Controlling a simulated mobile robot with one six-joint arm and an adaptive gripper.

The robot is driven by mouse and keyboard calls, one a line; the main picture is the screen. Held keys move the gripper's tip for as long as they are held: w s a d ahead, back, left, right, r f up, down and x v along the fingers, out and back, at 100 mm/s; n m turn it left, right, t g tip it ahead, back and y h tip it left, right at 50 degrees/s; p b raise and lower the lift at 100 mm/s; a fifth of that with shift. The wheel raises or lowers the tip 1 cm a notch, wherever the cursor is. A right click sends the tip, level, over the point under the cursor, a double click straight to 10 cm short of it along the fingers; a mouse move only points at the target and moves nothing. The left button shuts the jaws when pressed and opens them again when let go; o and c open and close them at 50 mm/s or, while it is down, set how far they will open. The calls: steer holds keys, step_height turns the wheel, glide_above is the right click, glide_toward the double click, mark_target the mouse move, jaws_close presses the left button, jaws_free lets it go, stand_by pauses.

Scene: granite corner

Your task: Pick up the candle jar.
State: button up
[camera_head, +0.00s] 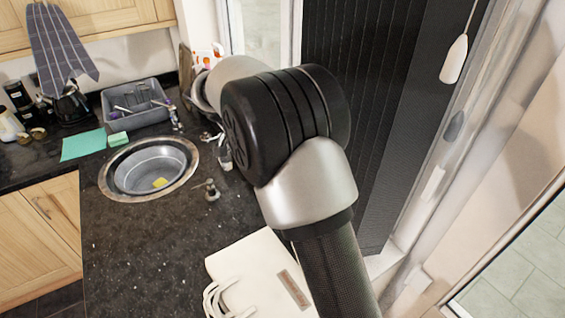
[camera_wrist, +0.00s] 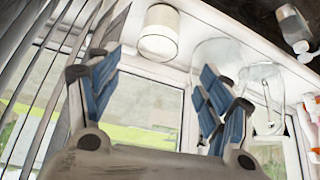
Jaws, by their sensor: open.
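A cream-white cylinder (camera_wrist: 158,34), which looks like the candle jar, shows at the top middle of the wrist view. That view appears upside down, with the jar on a white sill by a window. My gripper (camera_wrist: 161,85) is open, with blue-padded fingers to the left and right. The jar lies beyond the fingertips, roughly in line with the gap, and nothing is between the fingers. In the head view I cannot make out the jar, and my arm covers much of the middle.
Clear glassware (camera_wrist: 222,62) stands beside the jar on the sill (camera_wrist: 190,12). In the head view, a round sink (camera_head: 150,168) sits in the dark counter (camera_head: 130,240), with a grey dish rack (camera_head: 137,102) behind. A cream toaster-like appliance (camera_head: 240,262) stands on the near counter.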

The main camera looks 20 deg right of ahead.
steer(key=x, duration=1.2)
steer(key=shift+w+b, duration=0.1)
steer(key=shift+b, duration=0.25)
steer(key=x, duration=0.5)
steer(key=shift+w+d+f, duration=0.1)
steer(key=shift+d+f, duration=0.05)
steer(key=shift+d, duration=0.15)
steer(key=shift+a, duration=0.1)
steer(key=shift+c, duration=0.6)
steer(key=c, duration=0.9)
